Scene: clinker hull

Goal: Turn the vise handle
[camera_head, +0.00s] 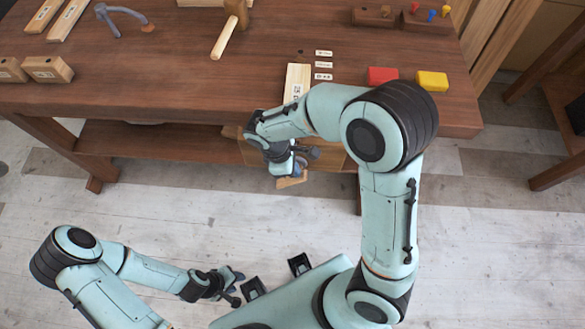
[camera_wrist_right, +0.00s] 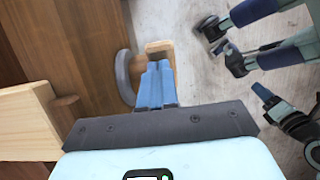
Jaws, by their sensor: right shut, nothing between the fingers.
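My right gripper (camera_head: 298,170) is at the front edge of the workbench, its blue fingers (camera_wrist_right: 156,84) together and empty. In the right wrist view a curved grey bar (camera_wrist_right: 124,78), which looks like the vise handle, lies just left of the fingers. A pale wooden block (camera_wrist_right: 158,47) shows just beyond the fingertips, and a wooden piece also shows below the gripper in the head view (camera_head: 291,182). I cannot tell whether the fingers touch either one. The arm and gripper hide much of the vise from the head camera. My left gripper (camera_head: 236,286) is low over the floor, away from the bench.
The workbench (camera_head: 160,75) carries a mallet (camera_head: 229,27), a labelled pale board (camera_head: 297,82), a red block (camera_head: 382,76) and a yellow block (camera_head: 432,81). In the right wrist view a large pale wooden piece (camera_wrist_right: 25,118) is left of the gripper. The floor (camera_head: 190,215) before the bench is clear.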

